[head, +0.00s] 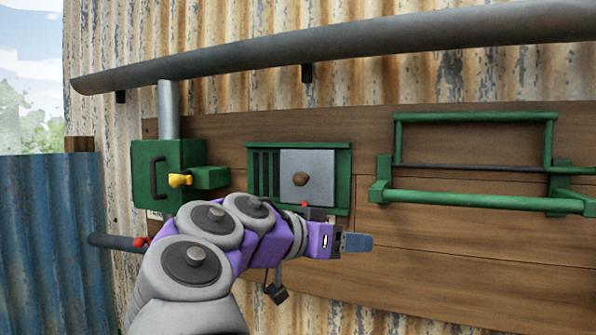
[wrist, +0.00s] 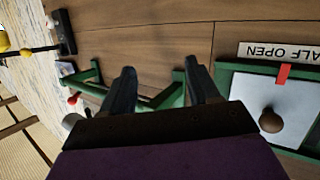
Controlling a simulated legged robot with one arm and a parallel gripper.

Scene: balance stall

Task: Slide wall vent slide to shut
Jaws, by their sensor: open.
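The wall vent (head: 342,178) is a green frame on the plank wall, with dark slots at its left. Its grey slide plate (head: 322,163) covers the middle and right, leaving the left slots uncovered. A round brown knob (head: 300,179) sits on the plate. My gripper (head: 358,242) is below and right of the vent, pointing right, apart from the knob. In the wrist view its fingers (wrist: 160,78) are spread and empty. The knob (wrist: 271,120) and plate (wrist: 250,97) show right of them, with a red marker (wrist: 284,72) by a partly cut-off "ALF OPEN" label (wrist: 285,52).
A green box (head: 150,195) with a yellow knob (head: 179,181) is left of the vent. A green rail frame (head: 470,199) juts out at the right. A grey pipe (head: 330,45) runs above. Bare planks lie between vent and rail frame.

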